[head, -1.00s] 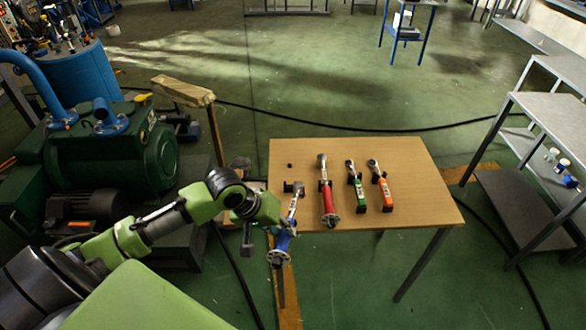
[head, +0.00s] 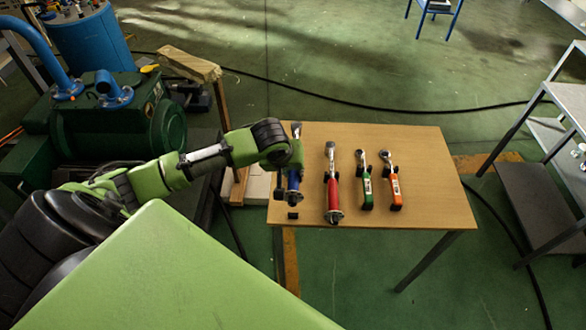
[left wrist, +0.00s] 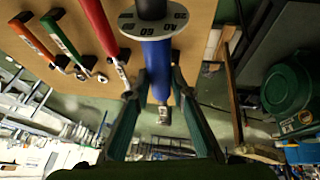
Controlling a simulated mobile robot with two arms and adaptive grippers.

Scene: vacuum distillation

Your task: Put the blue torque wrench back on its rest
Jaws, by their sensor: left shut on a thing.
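The blue torque wrench (head: 294,181) is at the left side of the wooden table, left of the red wrench (head: 333,190) and roughly parallel to it. My left gripper (head: 292,163) is shut on it and hides its middle in the head view. In the left wrist view the blue handle (left wrist: 159,66) lies between the fingers (left wrist: 156,88), with its round dial near the top. A small black rest block (head: 292,216) shows on the table just in front of the wrench's handle end. I cannot tell whether the wrench touches its rest. My right gripper is out of view.
A green wrench (head: 366,187) and an orange wrench (head: 393,186) lie on black rests further right on the table (head: 430,200). A green pump (head: 120,125) and a wooden post (head: 190,66) stand left of the table. The table's right part is clear.

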